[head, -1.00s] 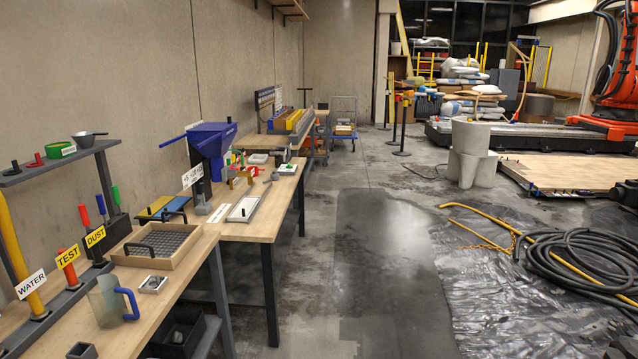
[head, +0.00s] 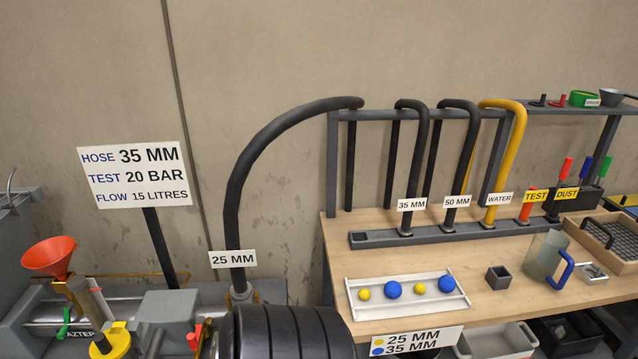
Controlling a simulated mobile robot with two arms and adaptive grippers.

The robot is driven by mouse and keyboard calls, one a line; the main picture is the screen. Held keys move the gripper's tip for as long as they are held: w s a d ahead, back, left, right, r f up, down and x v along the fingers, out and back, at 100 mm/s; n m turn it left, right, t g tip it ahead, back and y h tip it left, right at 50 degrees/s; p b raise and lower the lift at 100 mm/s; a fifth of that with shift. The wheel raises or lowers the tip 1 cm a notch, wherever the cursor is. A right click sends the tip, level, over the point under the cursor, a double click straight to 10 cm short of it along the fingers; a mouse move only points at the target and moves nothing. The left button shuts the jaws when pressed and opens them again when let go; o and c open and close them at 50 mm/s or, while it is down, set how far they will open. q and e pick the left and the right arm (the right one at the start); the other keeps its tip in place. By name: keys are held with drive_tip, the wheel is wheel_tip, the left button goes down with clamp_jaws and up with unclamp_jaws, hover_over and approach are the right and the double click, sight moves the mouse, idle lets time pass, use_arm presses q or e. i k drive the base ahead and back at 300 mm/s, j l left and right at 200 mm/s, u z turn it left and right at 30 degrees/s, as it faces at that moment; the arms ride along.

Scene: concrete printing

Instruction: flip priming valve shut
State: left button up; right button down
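The label on any priming valve cannot be read here, so I cannot tell which handle is its lever. On the pump at the lower left, a green handle (head: 65,326) stands at the left side under an orange funnel (head: 50,256). A black hose (head: 240,170) labelled 25 MM rises from the pump's outlet. Neither of my grippers is in view.
A sign (head: 134,175) reads hose 35 MM, test 20 BAR, flow 15 LITRES. The wooden bench (head: 510,305) at right bears a white tray (head: 352,300) of yellow and blue balls, a clear jug (head: 544,257) and a hose rack (head: 370,240). A black ribbed coil (head: 285,335) stands in front.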

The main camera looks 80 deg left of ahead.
sight(69, 306)
drive_tip(key=u, duration=3.95)
